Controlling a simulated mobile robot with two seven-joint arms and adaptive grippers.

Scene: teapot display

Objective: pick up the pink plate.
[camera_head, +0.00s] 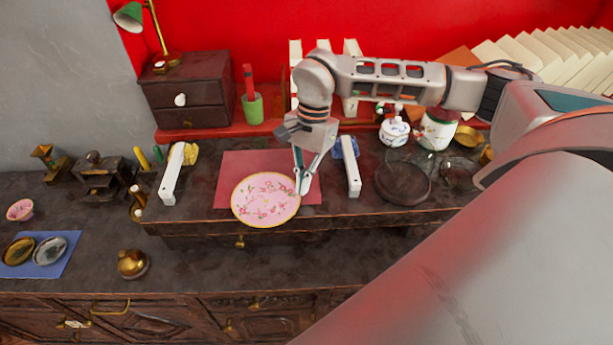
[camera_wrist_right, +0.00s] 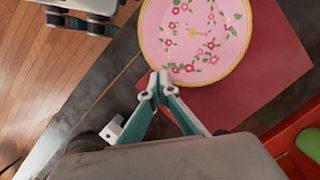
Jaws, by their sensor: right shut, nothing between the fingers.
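The pink plate (camera_head: 265,199) has a gold rim and a floral pattern. In the head view it lies on a red mat (camera_head: 240,166) on the raised dark wooden stand, reaching toward the front edge. My right gripper (camera_head: 304,188) is shut and empty, with its fingertips at the plate's right rim. In the right wrist view the plate (camera_wrist_right: 195,35) is at the top, and the fingertips (camera_wrist_right: 158,80) are closed together by its rim. I cannot tell whether they touch it. My left gripper is not seen in the head view.
White upright bars (camera_head: 173,174) and (camera_head: 349,168) flank the mat. A round dark wooden stand (camera_head: 403,183) is to the right, near a white lidded pot (camera_head: 394,131). A brass pot (camera_head: 132,263) sits on the lower counter. A drawer box (camera_head: 190,92) and green cup (camera_head: 253,109) stand behind.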

